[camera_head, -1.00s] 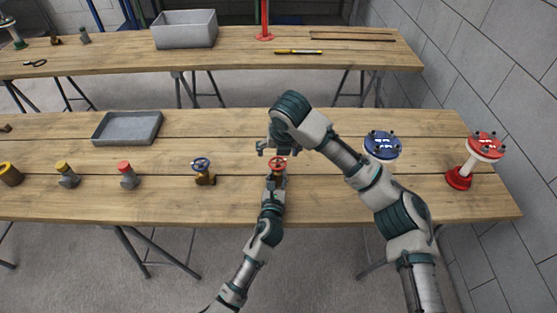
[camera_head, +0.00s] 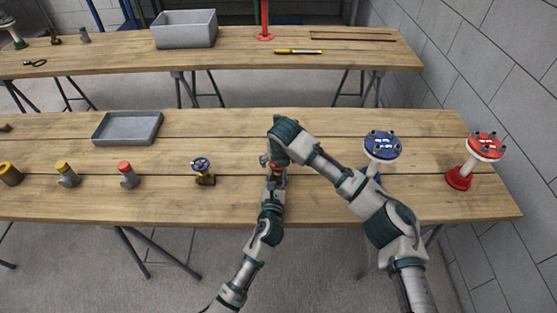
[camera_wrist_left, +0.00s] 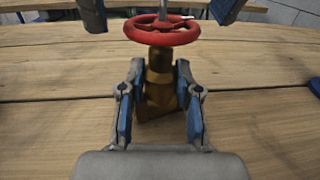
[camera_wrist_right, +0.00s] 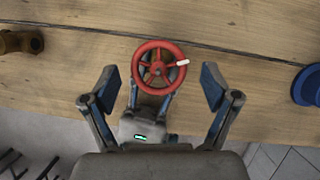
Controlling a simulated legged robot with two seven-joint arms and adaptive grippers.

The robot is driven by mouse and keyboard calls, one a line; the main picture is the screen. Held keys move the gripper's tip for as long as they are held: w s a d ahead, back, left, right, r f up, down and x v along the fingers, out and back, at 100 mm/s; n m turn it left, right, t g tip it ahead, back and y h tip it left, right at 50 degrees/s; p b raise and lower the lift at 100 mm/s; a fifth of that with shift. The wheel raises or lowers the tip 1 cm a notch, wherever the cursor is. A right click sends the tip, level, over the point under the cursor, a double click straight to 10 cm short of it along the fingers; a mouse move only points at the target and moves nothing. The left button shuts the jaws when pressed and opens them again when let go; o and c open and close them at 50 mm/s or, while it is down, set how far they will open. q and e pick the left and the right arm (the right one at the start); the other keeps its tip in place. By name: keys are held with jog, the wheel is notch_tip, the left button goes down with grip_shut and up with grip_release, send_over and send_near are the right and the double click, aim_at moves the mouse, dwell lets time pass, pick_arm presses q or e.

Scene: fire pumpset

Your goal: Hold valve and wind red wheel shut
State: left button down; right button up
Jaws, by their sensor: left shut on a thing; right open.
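The valve has a brass body (camera_wrist_left: 158,85) and a red wheel (camera_wrist_left: 161,30) on top, and it is upright on the front table. My left gripper (camera_wrist_left: 158,88) is shut on the brass body from the near side, below the wheel. My right gripper (camera_wrist_right: 160,88) is open above the wheel, its fingers on either side with gaps to the rim. In the right wrist view the red wheel (camera_wrist_right: 160,67) shows from above, with a white mark on its right side. In the head view the right arm hides most of the wheel.
A blue-wheeled valve (camera_head: 203,167) stands left of the held valve. Further left are a grey tray (camera_head: 127,127) and fittings with red (camera_head: 129,172) and yellow tops. A blue flanged pipe (camera_head: 382,146) and a red one (camera_head: 485,148) stand to the right, the blue one close to my right arm.

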jog(key=c, duration=1.2)
jog(key=shift+o, duration=0.2)
jog(key=shift+m, duration=0.3)
